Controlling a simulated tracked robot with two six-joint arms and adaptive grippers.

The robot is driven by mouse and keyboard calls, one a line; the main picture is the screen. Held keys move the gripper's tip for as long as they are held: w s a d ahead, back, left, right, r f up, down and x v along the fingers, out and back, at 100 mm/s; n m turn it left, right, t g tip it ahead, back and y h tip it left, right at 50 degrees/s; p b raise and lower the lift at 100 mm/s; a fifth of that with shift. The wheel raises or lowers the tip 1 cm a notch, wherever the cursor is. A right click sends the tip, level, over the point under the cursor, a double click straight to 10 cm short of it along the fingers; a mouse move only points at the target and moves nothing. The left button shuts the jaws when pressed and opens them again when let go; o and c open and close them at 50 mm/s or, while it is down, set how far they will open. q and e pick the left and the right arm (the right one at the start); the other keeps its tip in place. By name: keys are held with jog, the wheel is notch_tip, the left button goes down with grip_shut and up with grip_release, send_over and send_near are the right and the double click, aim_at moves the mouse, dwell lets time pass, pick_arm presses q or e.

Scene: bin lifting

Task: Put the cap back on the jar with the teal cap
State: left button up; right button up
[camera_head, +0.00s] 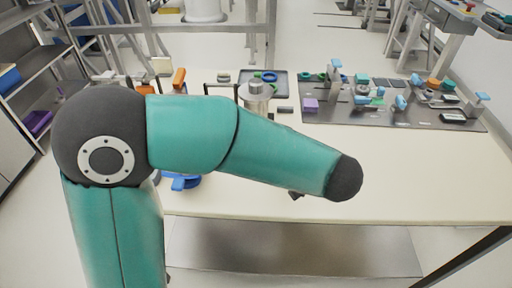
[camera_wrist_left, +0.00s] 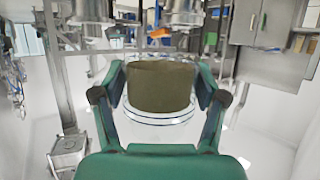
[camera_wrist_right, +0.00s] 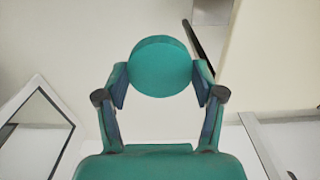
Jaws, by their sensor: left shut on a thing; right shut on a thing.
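In the left wrist view my left gripper (camera_wrist_left: 160,90) is shut on a jar (camera_wrist_left: 160,118). The jar has clear glass edges and an olive-brown body or filling between the fingers. In the right wrist view my right gripper (camera_wrist_right: 160,88) is shut on the round teal cap (camera_wrist_right: 160,66), its flat disc facing the camera. The cap and the jar are in separate grippers, and neither wrist view shows them touching. In the head view a large teal arm link of mine covers the middle of the table, and both grippers' fingertips are hidden.
A cream table (camera_head: 410,185) has clear room at its front right. A grey mat (camera_head: 425,117) with several small tools and parts lies at the back right. A clear jar with a grey top (camera_head: 256,91) and a dark tray (camera_head: 287,80) stand behind the arm. A blue object (camera_head: 181,183) is partly hidden.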

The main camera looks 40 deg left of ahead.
pick_arm(q)
jog(key=shift+r, duration=0.15)
jog(key=o, duration=0.7)
jog(key=c, duration=1)
